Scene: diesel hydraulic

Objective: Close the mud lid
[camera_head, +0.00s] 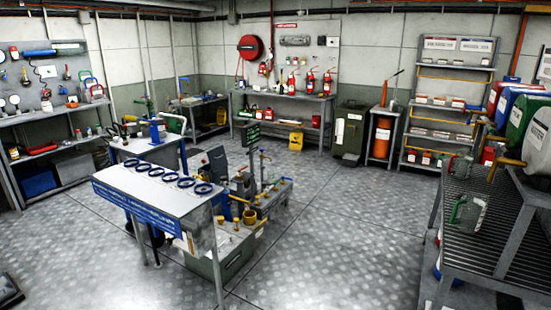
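I cannot tell for sure which thing is the mud lid. A dark green bin (349,133) with a white label stands on the floor by the back wall; whether its top is open or shut is too small to tell. A hydraulic unit (265,195) with brass-coloured fittings sits on a low grey tank in the middle of the room. Neither of my grippers is in view.
A bench with several dark rings (148,187) stands in front of the unit. A slatted metal rack (482,205) with drums (538,135) is at the right. Shelves (448,105) and workbenches line the walls. The floor (340,220) between unit and rack is clear.

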